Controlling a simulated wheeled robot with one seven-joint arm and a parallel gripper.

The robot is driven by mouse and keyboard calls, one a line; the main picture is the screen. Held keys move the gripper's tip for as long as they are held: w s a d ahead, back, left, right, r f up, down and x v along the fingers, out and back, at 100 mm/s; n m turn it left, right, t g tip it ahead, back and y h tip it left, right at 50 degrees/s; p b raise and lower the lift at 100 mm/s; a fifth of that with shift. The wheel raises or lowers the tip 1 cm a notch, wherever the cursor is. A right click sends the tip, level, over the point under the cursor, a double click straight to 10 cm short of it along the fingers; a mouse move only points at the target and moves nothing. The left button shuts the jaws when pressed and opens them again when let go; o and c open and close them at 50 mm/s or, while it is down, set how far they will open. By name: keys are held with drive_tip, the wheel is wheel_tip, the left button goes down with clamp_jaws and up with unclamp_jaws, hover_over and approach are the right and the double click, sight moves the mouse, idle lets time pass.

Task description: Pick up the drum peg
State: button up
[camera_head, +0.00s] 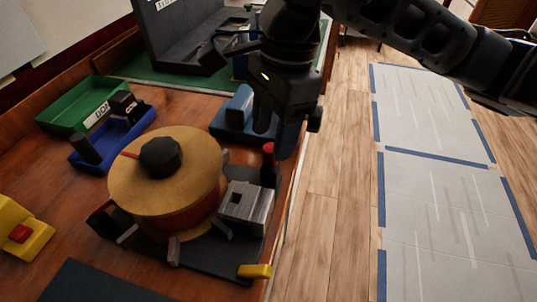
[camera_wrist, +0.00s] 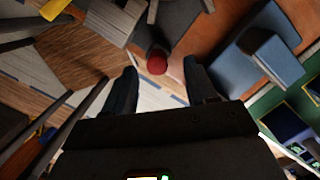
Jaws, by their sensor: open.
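A red-topped peg (camera_head: 268,150), which looks like the drum peg, stands at the right edge of the dark base beside the round drum (camera_head: 200,208), behind a grey metal block (camera_head: 246,205). In the wrist view its red top (camera_wrist: 157,63) shows between and just beyond my two fingertips. My gripper (camera_head: 276,132) is open and empty, pointing down over the table's right edge, close to the peg. I cannot tell whether a finger touches it. The peg's lower part is mostly hidden.
The drum has a wooden lid with a black knob (camera_head: 161,157). A yellow piece (camera_head: 255,271) lies at the base's front. A green tray (camera_head: 77,108) and blue holder (camera_head: 95,157) are left.

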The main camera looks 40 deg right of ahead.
sight(271, 147)
drive_tip(key=shift+s+a+f+p, duration=0.1)
drive_tip(key=shift+a+f+p, duration=0.1)
drive_tip(key=shift+f, duration=0.85)
drive_tip(key=shift+a+f+p, duration=0.1)
drive_tip(key=shift+a+f, duration=0.05)
drive_tip(key=shift+f, duration=0.9)
clamp_jaws()
